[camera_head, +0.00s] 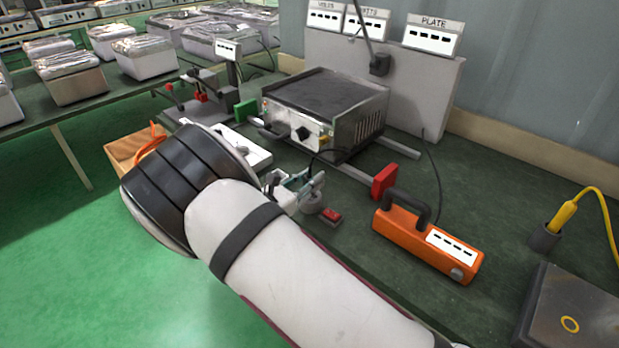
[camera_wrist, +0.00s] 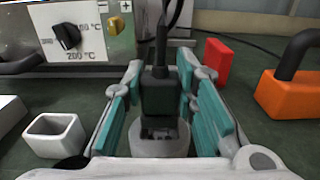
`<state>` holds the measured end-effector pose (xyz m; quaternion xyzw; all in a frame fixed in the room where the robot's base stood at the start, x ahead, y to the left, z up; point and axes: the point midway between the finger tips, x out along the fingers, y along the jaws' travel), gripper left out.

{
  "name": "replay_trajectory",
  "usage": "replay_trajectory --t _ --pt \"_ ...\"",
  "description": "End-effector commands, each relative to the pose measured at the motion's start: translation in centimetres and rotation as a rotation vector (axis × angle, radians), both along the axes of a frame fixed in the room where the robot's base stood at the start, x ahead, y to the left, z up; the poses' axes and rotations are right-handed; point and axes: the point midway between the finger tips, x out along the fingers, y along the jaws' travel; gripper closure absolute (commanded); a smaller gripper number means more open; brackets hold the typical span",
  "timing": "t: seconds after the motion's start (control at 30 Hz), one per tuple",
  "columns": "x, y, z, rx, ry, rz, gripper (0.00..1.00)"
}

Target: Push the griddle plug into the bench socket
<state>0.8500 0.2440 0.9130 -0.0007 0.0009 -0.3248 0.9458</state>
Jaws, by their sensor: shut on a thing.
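My gripper (camera_wrist: 165,105) is shut on the black griddle plug (camera_wrist: 159,92), with teal pads on both sides of it. The plug is upright and its black cord runs up from the top. A round grey socket (camera_wrist: 160,145) is just below the plug, with dark detail showing between them. I cannot tell whether the plug touches the socket or is apart from it. In the head view my gripper (camera_head: 300,188) is low over the bench in front of the griddle (camera_head: 325,110), and my arm partly covers that area. The plug is hard to make out there.
A red block (camera_head: 384,181) and an orange handled case (camera_head: 425,240) stand right of my gripper. A small red switch (camera_head: 331,215) lies close by. A hollow white square block (camera_wrist: 55,135) is at left in the wrist view. A yellow-corded plug (camera_head: 562,215) stands far right.

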Motion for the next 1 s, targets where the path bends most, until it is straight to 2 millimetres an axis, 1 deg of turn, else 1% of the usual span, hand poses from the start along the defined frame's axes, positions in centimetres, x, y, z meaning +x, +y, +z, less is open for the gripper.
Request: replay_trajectory --t 1.0 --pt "0.0 0.0 -2.4 -0.001 0.001 0.000 1.00"
